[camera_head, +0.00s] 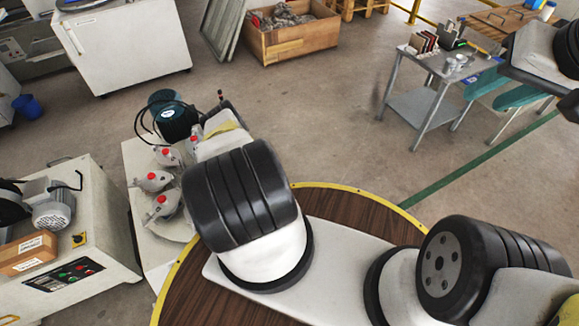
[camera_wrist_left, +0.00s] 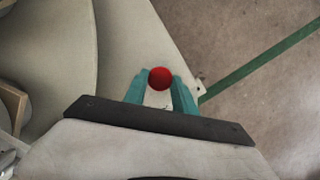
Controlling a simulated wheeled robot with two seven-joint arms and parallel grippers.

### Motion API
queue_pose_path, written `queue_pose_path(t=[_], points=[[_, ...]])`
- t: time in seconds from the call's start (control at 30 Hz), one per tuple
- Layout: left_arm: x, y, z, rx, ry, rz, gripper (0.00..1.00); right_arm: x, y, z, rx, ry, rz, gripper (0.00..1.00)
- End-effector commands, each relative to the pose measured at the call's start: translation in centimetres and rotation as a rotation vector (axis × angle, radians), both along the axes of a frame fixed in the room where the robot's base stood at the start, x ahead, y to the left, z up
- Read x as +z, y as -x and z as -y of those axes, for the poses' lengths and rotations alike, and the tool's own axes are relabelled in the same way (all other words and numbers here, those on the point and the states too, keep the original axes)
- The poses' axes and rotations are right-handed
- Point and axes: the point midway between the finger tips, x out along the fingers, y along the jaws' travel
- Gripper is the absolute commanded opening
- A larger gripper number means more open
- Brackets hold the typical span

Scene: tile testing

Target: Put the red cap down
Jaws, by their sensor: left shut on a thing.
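In the left wrist view the red cap (camera_wrist_left: 160,77) is between the teal fingertips of my left gripper (camera_wrist_left: 160,86), which is shut on it. A pale piece (camera_wrist_left: 158,98) shows between the fingers, just below the cap in the picture; I cannot tell what it is. I cannot make out the left gripper in the head view, where arm links cover much of the middle. My right gripper (camera_head: 483,97) is at the upper right of the head view, its teal fingers apart and empty, in front of a metal side table.
A round brown table with a yellow rim (camera_head: 325,187) lies under the arm. A wooden crate (camera_head: 293,43) stands at the back; the floor between is clear.

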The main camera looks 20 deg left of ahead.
Motion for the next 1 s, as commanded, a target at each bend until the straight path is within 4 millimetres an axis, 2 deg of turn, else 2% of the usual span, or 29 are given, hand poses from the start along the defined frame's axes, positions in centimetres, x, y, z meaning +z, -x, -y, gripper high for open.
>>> queue_pose_path(t=[0.1,0.43,0.47,0.57,0.87,1.0], points=[[-0.85,-0.11,-0.14,-0.001,-0.004,0.002,0.0,0.0,0.0,0.0,0.0,0.0,0.0,0.36],[-1.12,-0.03,-0.08,-0.001,-0.001,0.001,0.0,0.0,0.0,0.0,0.0,0.0,0.0,0.36],[-1.11,-0.05,-0.09,0.0,-0.001,0.002,0.36,0.0,0.0,0.0,0.0,0.0,0.0,0.36],[-1.08,-0.05,-0.09,-0.001,-0.001,0.002,0.54,0.0,0.0,0.0,0.0,0.0,0.0,0.36],[-1.03,-0.07,-0.11,0.0,-0.002,0.002,0.54,0.0,0.0,0.0,0.0,0.0,0.0,0.36],[-0.28,0.03,-0.2,0.001,-0.002,0.002,0.54,0.0,0.0,0.0,0.0,0.0,0.0,0.36]])
